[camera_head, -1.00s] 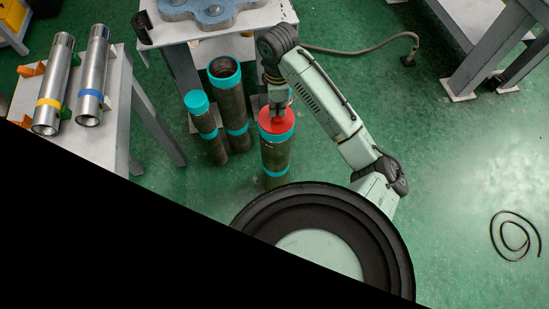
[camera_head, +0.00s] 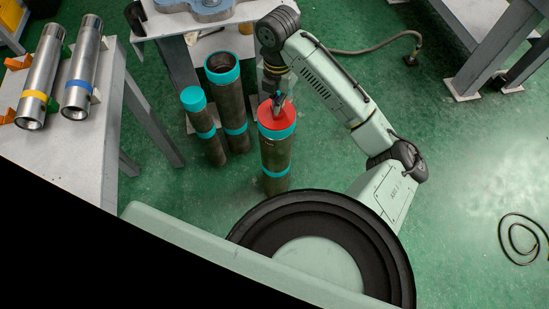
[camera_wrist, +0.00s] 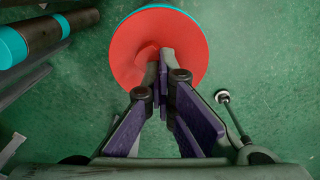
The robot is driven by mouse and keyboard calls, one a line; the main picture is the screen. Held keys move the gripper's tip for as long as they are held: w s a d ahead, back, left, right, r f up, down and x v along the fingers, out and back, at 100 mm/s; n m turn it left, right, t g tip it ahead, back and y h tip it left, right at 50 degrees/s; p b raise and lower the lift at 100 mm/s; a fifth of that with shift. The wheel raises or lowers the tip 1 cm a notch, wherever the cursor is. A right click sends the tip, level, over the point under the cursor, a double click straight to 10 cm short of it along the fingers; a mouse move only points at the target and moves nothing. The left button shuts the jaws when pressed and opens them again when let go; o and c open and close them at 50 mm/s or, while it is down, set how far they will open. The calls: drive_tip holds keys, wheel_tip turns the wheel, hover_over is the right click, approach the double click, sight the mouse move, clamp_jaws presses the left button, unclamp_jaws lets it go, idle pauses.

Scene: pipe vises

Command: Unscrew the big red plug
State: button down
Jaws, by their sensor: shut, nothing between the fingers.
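The big red plug (camera_head: 271,122) caps the top of an upright dark pipe (camera_head: 276,155) with teal bands, standing on the green floor. In the wrist view the plug's round red face (camera_wrist: 135,50) fills the top middle, with a teal rim at its edge. My gripper (camera_head: 278,106) is over the plug in the head view. In the wrist view my gripper (camera_wrist: 159,58) has its fingertips together, in front of the plug near its centre. It is shut with nothing between the fingers. Whether the tips touch the plug I cannot tell.
A teal-capped pipe (camera_head: 205,125) and a wider open-topped pipe (camera_head: 234,110) stand close on the left. A table (camera_head: 60,150) at left holds two shiny pipes (camera_head: 40,75) (camera_head: 82,80). A cable (camera_head: 370,48) lies behind my arm. The floor at right is mostly clear.

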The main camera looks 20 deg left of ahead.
drive_tip(key=n+b, duration=0.2)
drive_tip(key=n, duration=0.3)
drive_tip(key=shift+f, duration=0.2)
drive_tip(key=n, duration=0.1)
drive_tip(key=n+b, duration=0.1)
drive_tip(key=n, duration=0.1)
drive_tip(key=shift+r, duration=0.3)
drive_tip(key=c, duration=2.4)
unclamp_jaws()
drive_tip(key=c, duration=1.9)
unclamp_jaws()
